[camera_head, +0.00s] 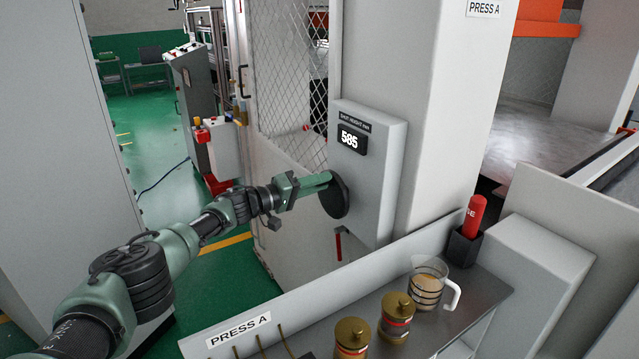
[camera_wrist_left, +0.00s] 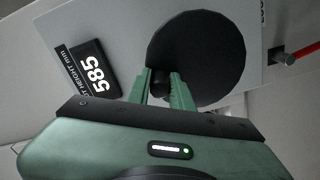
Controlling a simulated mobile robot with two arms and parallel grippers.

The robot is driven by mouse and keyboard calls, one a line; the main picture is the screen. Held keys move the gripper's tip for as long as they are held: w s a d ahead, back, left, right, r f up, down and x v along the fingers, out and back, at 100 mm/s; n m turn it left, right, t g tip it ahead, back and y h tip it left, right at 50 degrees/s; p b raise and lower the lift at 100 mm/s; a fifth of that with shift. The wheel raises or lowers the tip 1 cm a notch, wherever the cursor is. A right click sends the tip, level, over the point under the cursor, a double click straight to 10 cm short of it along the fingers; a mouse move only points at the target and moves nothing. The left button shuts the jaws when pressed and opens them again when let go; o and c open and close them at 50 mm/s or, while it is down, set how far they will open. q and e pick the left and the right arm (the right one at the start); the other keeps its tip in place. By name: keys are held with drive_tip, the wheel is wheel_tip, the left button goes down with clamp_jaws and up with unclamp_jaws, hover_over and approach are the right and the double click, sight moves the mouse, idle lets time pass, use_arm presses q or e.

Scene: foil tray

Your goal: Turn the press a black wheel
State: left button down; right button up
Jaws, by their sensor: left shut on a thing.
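The black wheel (camera_head: 334,196) is on the front of a grey box on the Press A column, below a display (camera_head: 353,138) reading 585. My left gripper (camera_head: 328,180) reaches it from the left. In the left wrist view the wheel (camera_wrist_left: 205,50) is a dark disc, and my left gripper (camera_wrist_left: 161,84) is shut on a small black knob (camera_wrist_left: 160,82) near the wheel's edge. The display (camera_wrist_left: 92,68) also shows there, turned sideways. My right gripper is in neither view.
A red-handled lever (camera_head: 338,245) hangs below the wheel. A shelf (camera_head: 480,283) in front holds brass canisters (camera_head: 396,312), a measuring jug (camera_head: 428,283) and a black holder with a red item (camera_head: 474,215). A mesh guard (camera_head: 290,80) stands behind my gripper.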

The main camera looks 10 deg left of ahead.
use_arm(q)
drive_tip(key=shift+w+a+r, duration=0.1)
drive_tip(key=shift+a, duration=0.05)
drive_tip(key=c, duration=1.3)
unclamp_jaws()
drive_tip(key=shift+o, duration=0.2)
drive_tip(key=v, duration=0.7)
drive_tip(key=shift+s+a, duration=0.25)
drive_tip(key=shift+s, duration=0.1)
